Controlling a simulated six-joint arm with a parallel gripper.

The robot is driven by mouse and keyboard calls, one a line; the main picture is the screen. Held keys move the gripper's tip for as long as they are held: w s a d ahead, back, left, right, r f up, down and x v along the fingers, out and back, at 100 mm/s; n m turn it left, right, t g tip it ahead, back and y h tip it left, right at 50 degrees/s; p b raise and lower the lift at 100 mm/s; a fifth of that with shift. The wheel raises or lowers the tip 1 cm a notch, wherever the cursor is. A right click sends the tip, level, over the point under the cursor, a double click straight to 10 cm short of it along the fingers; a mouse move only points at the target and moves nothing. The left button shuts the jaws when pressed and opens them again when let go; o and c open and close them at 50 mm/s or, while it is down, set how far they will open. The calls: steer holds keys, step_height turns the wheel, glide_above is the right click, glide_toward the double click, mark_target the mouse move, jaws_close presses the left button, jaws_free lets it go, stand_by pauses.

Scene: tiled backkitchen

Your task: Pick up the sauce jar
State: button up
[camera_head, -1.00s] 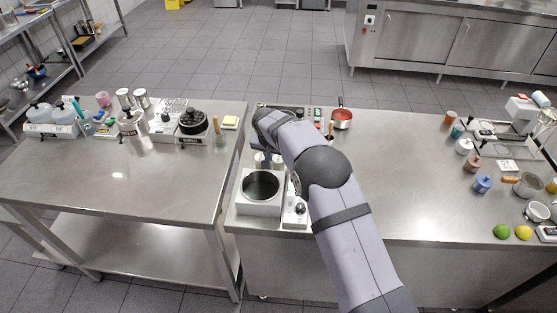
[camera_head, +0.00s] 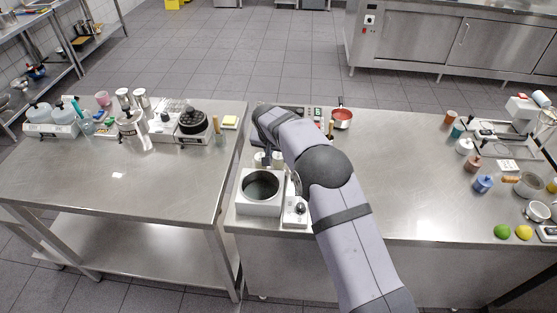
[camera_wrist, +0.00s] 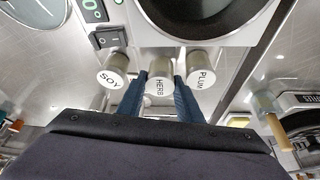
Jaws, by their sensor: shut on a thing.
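Three small jars with metal sides and white labelled ends stand in a row in the wrist view: the SOY jar (camera_wrist: 112,72), the HERB jar (camera_wrist: 159,68) and the PLUM jar (camera_wrist: 200,75). The two blue fingers of my gripper (camera_wrist: 160,86) are shut on the HERB jar, one on each side. The SOY and PLUM jars are outside the fingers, to left and right. In the head view my gripper (camera_head: 267,158) points down among the jars behind the round pot. The jars are partly hidden there and their labels cannot be read.
The steel-sided pot unit (camera_head: 260,207) is just in front of the jars, with a white switch box (camera_head: 296,211) beside it. A red pan (camera_head: 342,117) is behind my arm. The counter (camera_head: 400,180) right of my arm is mostly clear.

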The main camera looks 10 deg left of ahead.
mark_target(278, 155)
step_height(278, 155, up, 9)
steer(key=shift+f+b, duration=0.2)
steer(key=shift+b, duration=1)
steer(key=s+a+r+n+p, duration=0.1)
steer(key=s+a+r+p, duration=0.2)
steer(key=s+a+r, duration=0.3)
steer(key=s+d+f+m+p, duration=0.1)
steer(key=s+d+f, duration=0.1)
steer(key=s+f, duration=0.4)
steer(key=shift+s+f, duration=0.2)
steer(key=shift+f, duration=0.35)
steer(key=shift+f, duration=0.1)
